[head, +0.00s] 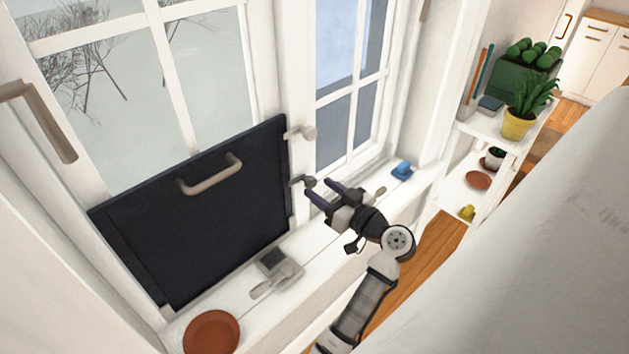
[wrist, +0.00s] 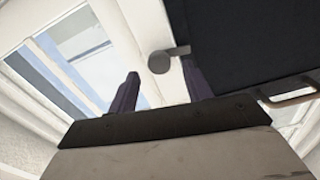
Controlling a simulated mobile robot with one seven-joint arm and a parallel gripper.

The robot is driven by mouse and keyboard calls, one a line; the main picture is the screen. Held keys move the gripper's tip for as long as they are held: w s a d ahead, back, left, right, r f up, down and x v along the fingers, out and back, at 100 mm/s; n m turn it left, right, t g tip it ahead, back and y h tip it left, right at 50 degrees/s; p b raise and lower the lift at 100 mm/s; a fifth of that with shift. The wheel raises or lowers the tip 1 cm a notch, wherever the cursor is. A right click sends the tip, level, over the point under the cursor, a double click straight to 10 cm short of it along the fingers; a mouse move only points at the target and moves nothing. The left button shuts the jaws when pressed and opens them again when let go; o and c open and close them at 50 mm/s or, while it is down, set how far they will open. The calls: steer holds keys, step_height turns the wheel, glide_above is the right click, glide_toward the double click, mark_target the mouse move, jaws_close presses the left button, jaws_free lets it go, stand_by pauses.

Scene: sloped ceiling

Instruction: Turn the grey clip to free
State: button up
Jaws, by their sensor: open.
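A dark panel (head: 200,220) with a beige bar handle stands against the window. At its right edge are two clips: a pale beige one (head: 302,133) above and a darker grey one (head: 302,182) below. Both point sideways, with their inner ends at the panel's edge. My gripper (head: 320,189) is open and empty, its dark fingertips close to the grey clip's round end. In the wrist view, a round-ended clip, seemingly the grey one (wrist: 160,61), shows beyond and between my fingertips (wrist: 164,77). I cannot tell whether they touch it.
On the sill (head: 230,286) lie a grey boxy item with a light handle (head: 275,272), a terracotta saucer (head: 211,333) and a blue object (head: 401,169). A white shelf with plants (head: 520,118) stands right. The window frame is close behind the clips.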

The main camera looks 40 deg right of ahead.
mark_target(313, 183)
steer(key=shift+w+a, duration=0.1)
steer(key=shift+w, duration=1.5)
steer(key=c, duration=1)
